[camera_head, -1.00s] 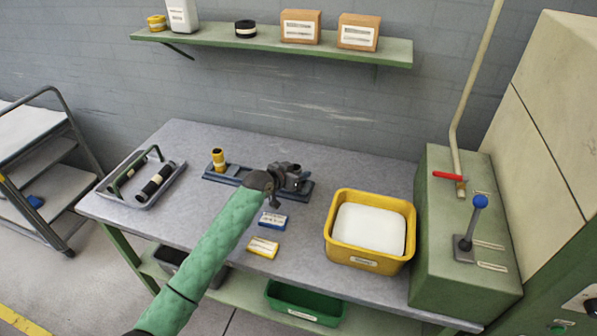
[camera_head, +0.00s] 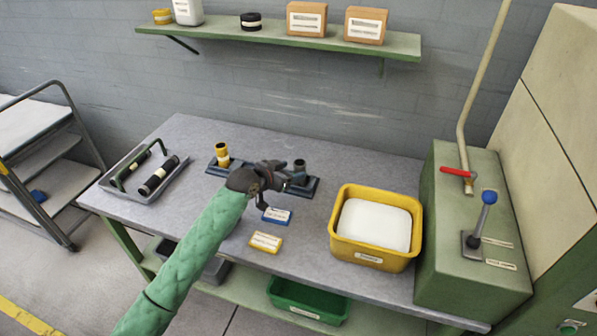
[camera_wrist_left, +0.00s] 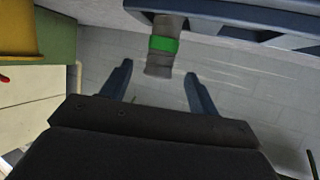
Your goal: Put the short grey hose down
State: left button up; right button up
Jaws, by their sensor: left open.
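The short grey hose (camera_head: 299,166) stands upright at the right end of the blue rack (camera_head: 225,169). It also shows in the left wrist view (camera_wrist_left: 160,62), upside down there, with a green band around it. My left gripper (camera_head: 288,180) is open just left of the hose in the head view. In the left wrist view, the hose appears between the two spread fingers (camera_wrist_left: 159,88), beyond their tips, with clear gaps on both sides. Its lower end meets the rack. My right gripper is in neither view.
A yellow-banded hose (camera_head: 222,153) stands at the rack's left end. A grey tray (camera_head: 172,183) with dark parts lies far left. A yellow bin (camera_head: 338,248) stands right, beside a green lever cabinet (camera_head: 447,270).

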pick_arm(q)
jog(key=shift+b+v, duration=0.5)
jog(key=shift+v, duration=2)
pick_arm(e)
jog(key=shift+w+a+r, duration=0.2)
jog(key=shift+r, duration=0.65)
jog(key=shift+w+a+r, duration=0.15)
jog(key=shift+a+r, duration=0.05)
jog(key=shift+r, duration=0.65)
pick_arm(q)
jog(key=shift+f, duration=0.1)
